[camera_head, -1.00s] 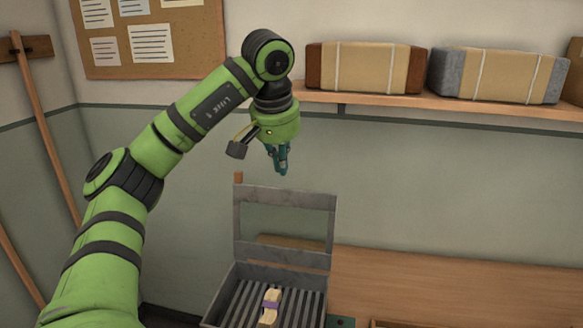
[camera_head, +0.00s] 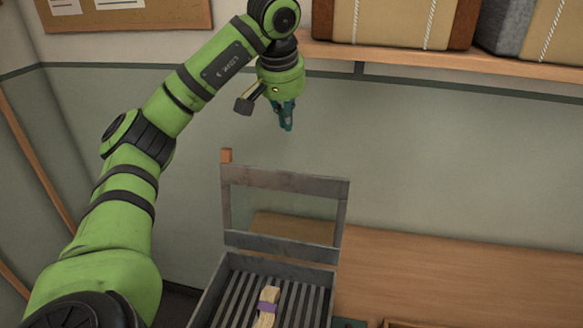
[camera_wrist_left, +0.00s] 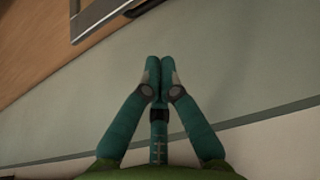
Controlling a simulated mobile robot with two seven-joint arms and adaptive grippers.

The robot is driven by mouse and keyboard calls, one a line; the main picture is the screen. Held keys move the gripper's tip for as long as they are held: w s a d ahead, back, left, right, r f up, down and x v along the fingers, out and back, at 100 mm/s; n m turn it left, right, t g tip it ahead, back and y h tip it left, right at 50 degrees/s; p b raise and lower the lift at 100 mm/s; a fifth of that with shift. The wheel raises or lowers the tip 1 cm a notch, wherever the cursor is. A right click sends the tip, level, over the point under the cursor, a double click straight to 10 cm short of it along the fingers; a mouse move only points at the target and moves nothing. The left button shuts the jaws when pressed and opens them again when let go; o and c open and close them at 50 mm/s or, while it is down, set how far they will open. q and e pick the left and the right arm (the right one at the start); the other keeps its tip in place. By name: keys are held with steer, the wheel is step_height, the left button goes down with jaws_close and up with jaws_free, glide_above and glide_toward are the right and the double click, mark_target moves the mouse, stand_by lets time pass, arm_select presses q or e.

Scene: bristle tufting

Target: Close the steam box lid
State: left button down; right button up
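The grey steam box (camera_head: 214,290) stands at the bottom middle of the head view, with a slatted bottom. Its lid (camera_head: 285,180) is a grey frame with an open middle, standing upright at the back of the box. A pale bundle with a purple band (camera_head: 267,305) lies on the slats. My left gripper (camera_head: 287,126) points down, above and behind the raised lid, apart from it. In the left wrist view its teal fingertips (camera_wrist_left: 160,62) meet with nothing between them. A grey edge (camera_wrist_left: 105,12), probably the lid, shows at the top there. My right gripper is not in view.
A wooden bench (camera_head: 430,275) extends right of the box. A wall shelf (camera_head: 440,58) with wrapped bundles (camera_head: 395,22) is at the upper right.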

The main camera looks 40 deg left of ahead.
arm_select(q)
steer(key=p+x, duration=0.1)
steer(key=x, duration=0.7)
steer(key=shift+a+r, duration=0.1)
steer(key=shift+a, duration=0.05)
steer(key=d+p+x, duration=0.1)
steer(key=x, duration=0.6)
steer(key=shift+a+f+p, duration=0.2)
steer(key=shift+a+p, duration=0.15)
steer(key=shift+a, duration=0.1)
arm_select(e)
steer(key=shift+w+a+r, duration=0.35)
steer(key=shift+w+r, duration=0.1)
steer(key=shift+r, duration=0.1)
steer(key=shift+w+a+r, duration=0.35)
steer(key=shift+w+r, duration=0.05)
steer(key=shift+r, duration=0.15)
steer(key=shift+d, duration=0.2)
arm_select(q)
steer(key=shift+a, duration=0.1)
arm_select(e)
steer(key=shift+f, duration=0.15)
